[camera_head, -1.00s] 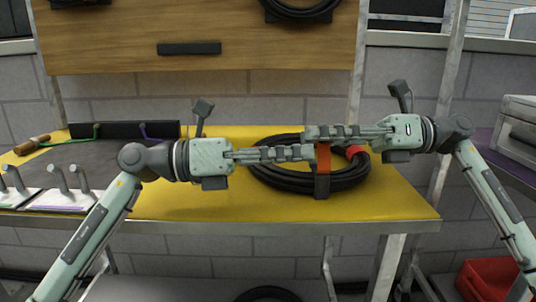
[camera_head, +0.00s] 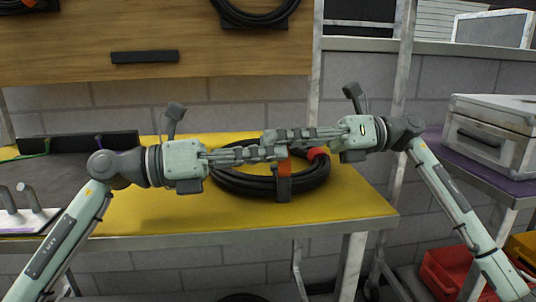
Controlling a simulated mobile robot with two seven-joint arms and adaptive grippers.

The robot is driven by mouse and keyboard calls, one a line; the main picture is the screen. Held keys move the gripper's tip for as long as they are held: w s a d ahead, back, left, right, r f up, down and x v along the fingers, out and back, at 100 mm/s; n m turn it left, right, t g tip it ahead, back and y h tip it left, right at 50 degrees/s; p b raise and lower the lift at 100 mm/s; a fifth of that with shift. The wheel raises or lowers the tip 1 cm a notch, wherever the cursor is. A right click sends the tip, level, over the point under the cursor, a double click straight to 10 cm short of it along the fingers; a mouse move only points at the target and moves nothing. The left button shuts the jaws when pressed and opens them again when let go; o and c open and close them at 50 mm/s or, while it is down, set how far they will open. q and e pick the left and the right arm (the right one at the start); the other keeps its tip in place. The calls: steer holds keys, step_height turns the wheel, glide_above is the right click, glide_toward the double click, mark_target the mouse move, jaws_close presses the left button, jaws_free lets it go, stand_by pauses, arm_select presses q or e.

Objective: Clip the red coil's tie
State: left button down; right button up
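A black cable coil (camera_head: 313,179) lies on the yellow bench top, with a red end piece (camera_head: 317,153) at its right. An orange-red tie (camera_head: 284,167) with a dark lower part stands at the coil's front. My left gripper (camera_head: 282,152) comes in from the left, with its fingertips at the tie's upper left side. My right gripper (camera_head: 268,138) reaches in from the right, with its fingers across the top of the tie. The fingers of both overlap and hide the tie's upper end. I cannot tell whether either grips it.
The yellow bench (camera_head: 170,213) has free room in front of the coil. A dark bar (camera_head: 85,144) and hooked holders (camera_head: 35,211) are at the left. A grey case (camera_head: 490,135) stands on the purple shelf at right. A red bin (camera_head: 450,270) is below.

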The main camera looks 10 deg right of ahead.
arm_select(q)
steer(key=shift+w+a+r, duration=0.15)
steer(key=shift+w+r, duration=0.05)
steer(key=shift+r, duration=0.1)
arm_select(e)
steer(key=o, duration=0.4)
steer(key=shift+s+f, duration=0.1)
steer(key=shift+f, duration=0.05)
steer(key=shift+c, duration=0.2)
